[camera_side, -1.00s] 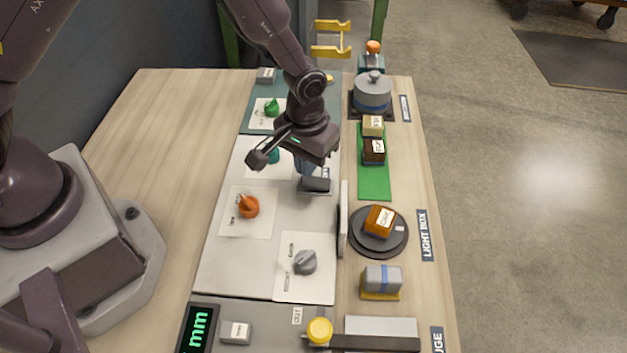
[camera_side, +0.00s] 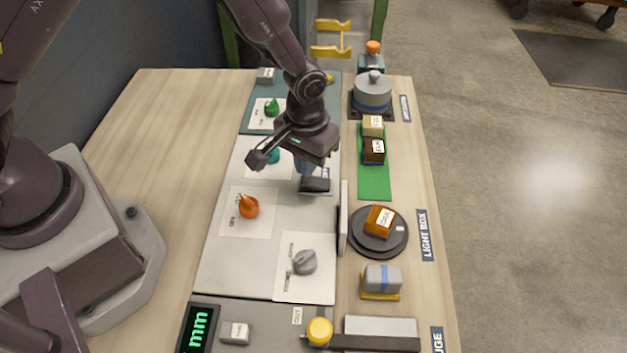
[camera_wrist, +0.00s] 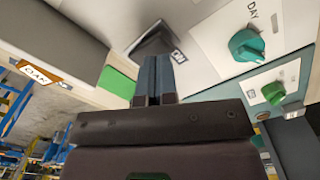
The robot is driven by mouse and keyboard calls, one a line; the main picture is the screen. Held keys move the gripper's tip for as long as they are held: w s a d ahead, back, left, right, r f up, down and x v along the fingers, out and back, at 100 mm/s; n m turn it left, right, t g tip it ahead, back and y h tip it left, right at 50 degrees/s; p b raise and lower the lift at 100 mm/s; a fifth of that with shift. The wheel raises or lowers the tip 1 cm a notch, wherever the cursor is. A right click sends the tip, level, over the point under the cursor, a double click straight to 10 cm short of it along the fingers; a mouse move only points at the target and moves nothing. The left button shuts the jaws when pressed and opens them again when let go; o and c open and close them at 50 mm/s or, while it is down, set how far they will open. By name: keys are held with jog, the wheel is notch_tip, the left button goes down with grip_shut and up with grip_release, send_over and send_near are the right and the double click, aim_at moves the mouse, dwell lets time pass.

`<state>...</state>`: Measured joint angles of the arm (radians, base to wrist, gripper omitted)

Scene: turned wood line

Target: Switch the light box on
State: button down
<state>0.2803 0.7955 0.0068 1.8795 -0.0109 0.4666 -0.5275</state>
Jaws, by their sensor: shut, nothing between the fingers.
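My gripper (camera_side: 304,172) is shut and empty, pointing down at the switch. In the wrist view its fingertips (camera_wrist: 155,58) overlap the switch's near edge; whether they touch it I cannot tell. The panel also carries a teal knob marked DAY (camera_wrist: 246,45), an orange knob (camera_side: 249,206) and a grey knob (camera_side: 305,262).
A thin upright white plate (camera_side: 344,218) stands right of the switch. Beyond it are a dark round turntable (camera_side: 358,245) bearing an orange-brown OAK block (camera_side: 379,221), and a green mat (camera_side: 374,185) with dark and pale blocks. A green knob (camera_side: 271,108) is at the back.

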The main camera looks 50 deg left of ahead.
jog(key=shift+f, duration=1.35)
dwell(0.6)
jog(key=shift+r, duration=3.55)
jog(key=s+a+r+m+t, duration=0.1)
jog(key=s+a+r+t, duration=0.1)
jog(key=s+a+r, duration=0.3)
jog(key=s+a+r+m+t, duration=0.2)
jog(key=s+a+r, duration=0.3)
jog(key=s+r, duration=0.8)
notch_tip(320, 180, up, 7)
jog(key=shift+a+r+t, duration=0.15)
jog(key=shift+a+t, duration=0.2)
jog(key=shift+t, duration=0.45)
jog(key=shift+s, duration=0.1)
